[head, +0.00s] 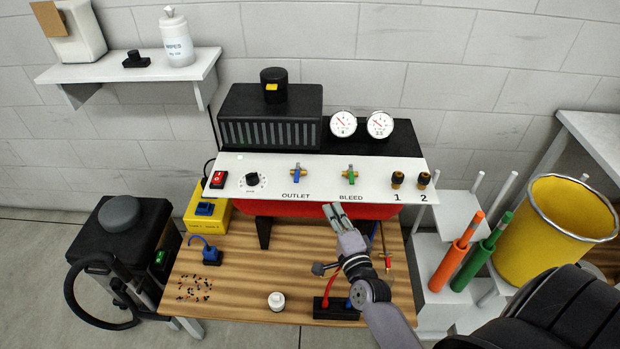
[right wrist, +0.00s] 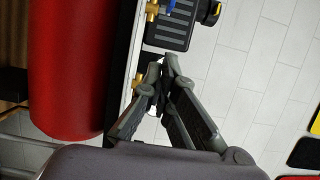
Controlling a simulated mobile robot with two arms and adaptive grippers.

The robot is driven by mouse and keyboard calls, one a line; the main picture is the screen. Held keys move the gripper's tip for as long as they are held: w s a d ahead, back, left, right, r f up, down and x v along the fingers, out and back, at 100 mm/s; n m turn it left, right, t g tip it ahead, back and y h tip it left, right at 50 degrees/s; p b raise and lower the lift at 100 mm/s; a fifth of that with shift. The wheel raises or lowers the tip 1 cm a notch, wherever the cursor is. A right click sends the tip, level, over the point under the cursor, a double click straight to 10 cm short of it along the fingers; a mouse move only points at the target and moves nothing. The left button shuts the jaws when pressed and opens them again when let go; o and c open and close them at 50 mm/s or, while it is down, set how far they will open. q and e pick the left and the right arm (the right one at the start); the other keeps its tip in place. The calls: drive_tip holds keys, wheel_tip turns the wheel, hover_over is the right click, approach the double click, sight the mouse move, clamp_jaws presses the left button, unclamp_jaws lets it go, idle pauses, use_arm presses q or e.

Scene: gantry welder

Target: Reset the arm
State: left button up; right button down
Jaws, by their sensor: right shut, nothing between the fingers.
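My right gripper (head: 333,211) shows in the head view in front of the lower edge of the white control panel (head: 320,177), below the BLEED valve with its green handle (head: 351,174). Its arm comes in from the lower right. In the right wrist view its fingers (right wrist: 163,72) are together with nothing between them, close to the panel's edge and brass fittings. I cannot tell whether they touch the panel. The red tank (head: 285,209) lies behind and below the panel, and fills the left of the right wrist view (right wrist: 72,70). My left gripper is in neither view.
Orange (head: 455,253) and green (head: 482,254) tools and a yellow bin (head: 545,230) stand right. A black machine (head: 130,245) stands left.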

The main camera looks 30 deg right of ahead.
drive_tip(key=s+a+f+n+g+y, duration=0.1)
drive_tip(key=s+a+f+n+g, duration=0.25)
drive_tip(key=f, duration=0.65)
drive_tip(key=s+a+f+n+g+y, duration=0.2)
drive_tip(key=s+f+n, duration=0.3)
drive_tip(key=f, duration=0.5)
drive_tip(key=s+a+f+n+g+y, duration=0.1)
drive_tip(key=s+a+f+n+g, duration=0.3)
drive_tip(key=f, duration=0.7)
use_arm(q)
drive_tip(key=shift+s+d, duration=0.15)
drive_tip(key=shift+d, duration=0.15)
use_arm(e)
drive_tip(key=s+f+n+g, duration=0.3)
drive_tip(key=s+f+n, duration=0.2)
drive_tip(key=s, duration=1)
drive_tip(key=s+d+f+n+g, duration=0.1)
drive_tip(key=s+f+n+g, duration=0.3)
drive_tip(key=s+f, duration=0.6)
drive_tip(key=s+n, duration=0.1)
drive_tip(key=s, duration=0.4)
